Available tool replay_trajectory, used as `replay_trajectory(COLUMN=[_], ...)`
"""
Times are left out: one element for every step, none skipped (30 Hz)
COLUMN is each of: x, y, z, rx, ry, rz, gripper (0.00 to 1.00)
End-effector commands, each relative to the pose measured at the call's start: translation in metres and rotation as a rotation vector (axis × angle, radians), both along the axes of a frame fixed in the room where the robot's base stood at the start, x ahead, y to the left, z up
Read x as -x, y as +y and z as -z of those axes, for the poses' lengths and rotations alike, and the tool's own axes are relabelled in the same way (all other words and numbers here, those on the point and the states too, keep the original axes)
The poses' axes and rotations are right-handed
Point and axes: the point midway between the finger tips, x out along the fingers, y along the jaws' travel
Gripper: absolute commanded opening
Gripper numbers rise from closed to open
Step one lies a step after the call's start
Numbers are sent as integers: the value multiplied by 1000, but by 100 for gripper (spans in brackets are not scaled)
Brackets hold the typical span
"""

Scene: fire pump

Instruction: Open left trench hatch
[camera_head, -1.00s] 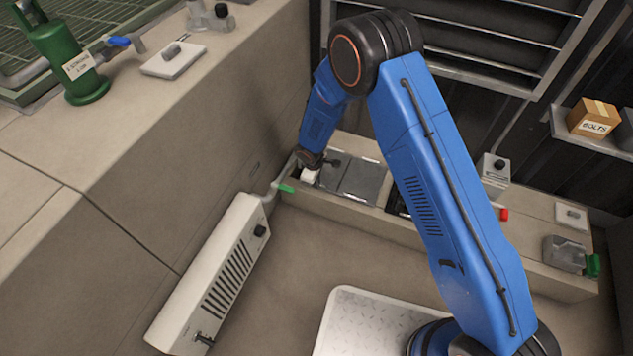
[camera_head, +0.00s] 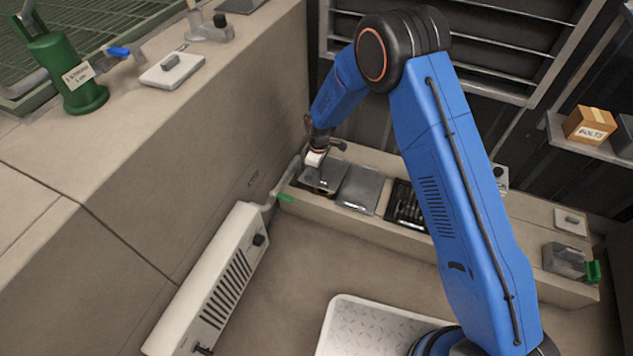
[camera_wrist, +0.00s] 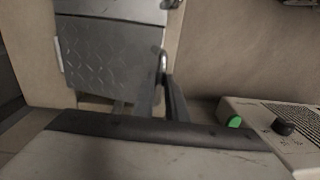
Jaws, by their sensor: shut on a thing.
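The left trench hatch (camera_head: 327,178) is a grey metal plate at the left end of the low ledge. It looks tilted, with its front edge lifted and a dark gap beneath. My gripper (camera_head: 316,160) is at its left side, shut on the hatch's handle; the grip itself is mostly hidden in the head view. In the wrist view, my gripper's fingers (camera_wrist: 168,95) reach up to a small metal handle (camera_wrist: 163,62) at the edge of a diamond-patterned plate (camera_wrist: 110,55), which appears to be the hatch.
A second grey hatch (camera_head: 360,188) lies flat beside it, then a dark open bay (camera_head: 406,206). A white heater (camera_head: 215,280) with a nearby green-ended lever (camera_head: 285,198) stands front left. The tall concrete block (camera_head: 150,170) closes the left side.

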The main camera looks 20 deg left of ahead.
Motion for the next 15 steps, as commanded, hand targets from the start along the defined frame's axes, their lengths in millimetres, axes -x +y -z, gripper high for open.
replay_trajectory(x=[-4,-6,-9,-12,-15,-19,-24,-29,-36,-41,-47,-55,-60,-66,-74], y=[0,0,-1,-1,-1,-2,-2,-3,-3,-4,-5,-6,-6,-7,-8], z=[-6,-9,-13,-17,-21,-28,-33,-39,-46,-51,-56,-63,-67,-72,-77], rx=[-3,-3,-3,-3,-3,-3,-3,-4,-4,-3,-5,-4,-5,-5,-4], ry=[10,8,7,6,6,5,4,3,2,3,0,1,0,-1,1], rz=[1,1,0,0,1,1,1,1,2,3,3,4,4,4,4], gripper=[0,0,0,0,0,0,0,0,0,0,0,0,0,0,0])
